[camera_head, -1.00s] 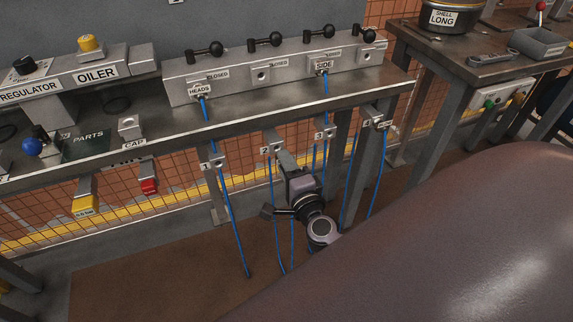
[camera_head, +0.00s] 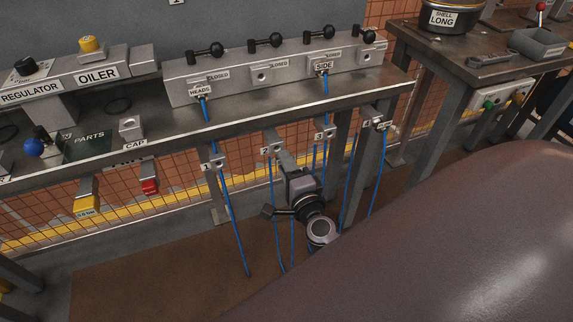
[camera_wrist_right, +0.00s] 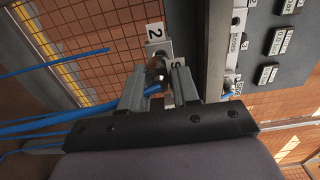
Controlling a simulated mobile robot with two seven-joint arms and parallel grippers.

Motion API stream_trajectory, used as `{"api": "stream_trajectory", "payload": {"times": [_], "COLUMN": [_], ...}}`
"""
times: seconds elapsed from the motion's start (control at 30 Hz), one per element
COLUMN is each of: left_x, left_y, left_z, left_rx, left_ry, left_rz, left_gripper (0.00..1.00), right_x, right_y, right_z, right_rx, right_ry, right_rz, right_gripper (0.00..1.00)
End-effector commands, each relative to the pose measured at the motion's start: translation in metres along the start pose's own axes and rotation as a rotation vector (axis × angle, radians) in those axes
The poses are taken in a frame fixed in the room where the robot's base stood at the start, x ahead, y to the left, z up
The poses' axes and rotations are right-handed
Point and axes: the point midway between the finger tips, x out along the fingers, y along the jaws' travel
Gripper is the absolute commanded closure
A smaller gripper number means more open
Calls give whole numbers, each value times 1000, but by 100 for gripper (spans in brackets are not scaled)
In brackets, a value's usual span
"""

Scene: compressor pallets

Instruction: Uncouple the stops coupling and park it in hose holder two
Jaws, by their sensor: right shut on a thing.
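My right gripper (camera_head: 275,154) is at hose holder two (camera_head: 273,138) on the front rail, below its "2" label. In the right wrist view the fingers (camera_wrist_right: 158,88) are shut on the stops coupling (camera_wrist_right: 156,75), a brass-coloured fitting with a blue hose (camera_wrist_right: 140,96). The coupling is right at the holder's plate, under the "2" label (camera_wrist_right: 154,33). A white tag beside it is mostly hidden by a finger, with an "S" showing. I cannot tell how deeply the coupling sits in the holder. My left gripper is in neither view.
The manifold (camera_head: 262,75) carries black-handled valves and hoses tagged HEADS (camera_head: 200,90) and SIDE (camera_head: 324,66). Holders one (camera_head: 216,162), three (camera_head: 329,132) and four (camera_head: 376,122) flank holder two, with blue hoses hanging close by. A large brown rounded tank (camera_head: 450,240) fills the lower right.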

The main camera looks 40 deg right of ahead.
Motion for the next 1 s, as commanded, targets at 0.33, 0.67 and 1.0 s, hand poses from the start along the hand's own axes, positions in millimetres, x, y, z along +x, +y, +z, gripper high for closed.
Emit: {"api": "stream_trajectory", "payload": {"times": [0.33, 0.67, 1.0], "left_x": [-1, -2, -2], "left_y": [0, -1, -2], "left_z": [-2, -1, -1], "left_rx": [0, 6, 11], "left_ry": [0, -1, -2], "left_rz": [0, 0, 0], "left_gripper": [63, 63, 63], "right_x": [0, 0, 7], "right_y": [-1, 0, 0], "right_z": [0, 0, 0], "right_rx": [-1, -1, 0], "right_ry": [0, 0, 0], "right_rz": [-1, -1, -2], "right_gripper": [100, 100, 100]}}
